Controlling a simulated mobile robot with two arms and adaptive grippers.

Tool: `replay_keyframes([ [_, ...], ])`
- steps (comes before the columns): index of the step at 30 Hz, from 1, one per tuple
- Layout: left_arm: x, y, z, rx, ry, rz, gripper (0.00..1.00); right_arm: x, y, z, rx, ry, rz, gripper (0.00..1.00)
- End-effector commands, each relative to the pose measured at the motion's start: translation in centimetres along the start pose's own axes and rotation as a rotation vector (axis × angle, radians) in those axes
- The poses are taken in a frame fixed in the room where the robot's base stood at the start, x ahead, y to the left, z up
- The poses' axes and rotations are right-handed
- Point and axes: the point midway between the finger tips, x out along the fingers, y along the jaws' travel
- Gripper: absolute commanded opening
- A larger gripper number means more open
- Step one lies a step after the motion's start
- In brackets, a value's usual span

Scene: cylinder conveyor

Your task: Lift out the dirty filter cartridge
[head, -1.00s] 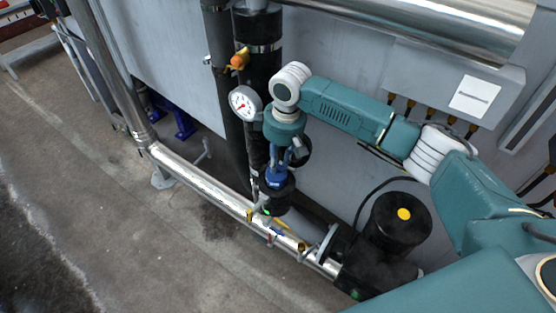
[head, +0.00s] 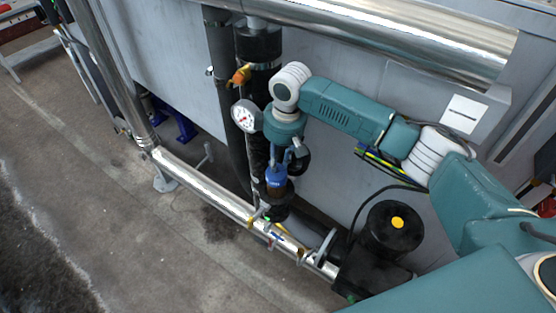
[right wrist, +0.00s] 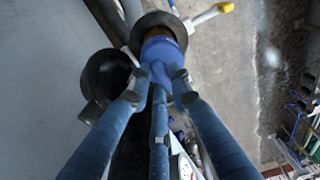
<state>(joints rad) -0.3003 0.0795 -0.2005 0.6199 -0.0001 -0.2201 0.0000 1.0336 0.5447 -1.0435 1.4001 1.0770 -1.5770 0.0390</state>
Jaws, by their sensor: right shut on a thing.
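The filter cartridge has a blue cap (head: 275,174) with a dark brown body (head: 274,189) showing below it. The blue cap (right wrist: 161,50) and a strip of brown (right wrist: 157,32) also show in the right wrist view. My right gripper (head: 279,158) points down from above and is shut on the cap; its fingers (right wrist: 160,78) close around it in the right wrist view. Below the cartridge is the black round housing (right wrist: 143,26); its lower part shows in the head view (head: 280,206). The cartridge's lower end is hidden. My left gripper is not in view.
A pressure gauge (head: 245,117) and an orange valve knob (head: 240,76) sit close left of my right wrist. Behind are dark vertical pipes (head: 222,60) and a grey wall. A steel pipe (head: 205,186) runs low in front, towards a black pump (head: 393,228). The floor at left is open.

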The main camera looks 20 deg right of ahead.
Motion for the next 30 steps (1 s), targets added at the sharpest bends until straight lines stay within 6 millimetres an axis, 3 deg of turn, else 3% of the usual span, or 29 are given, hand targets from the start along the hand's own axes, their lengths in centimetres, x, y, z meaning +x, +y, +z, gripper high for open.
replay_keyframes([
  [14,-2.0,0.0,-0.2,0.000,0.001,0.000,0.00,-2.7,0.0,-0.4,-0.001,0.003,0.001,0.00],
  [30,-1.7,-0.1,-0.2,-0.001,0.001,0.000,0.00,-5.1,0.0,-0.7,-0.001,0.003,0.001,0.00],
])
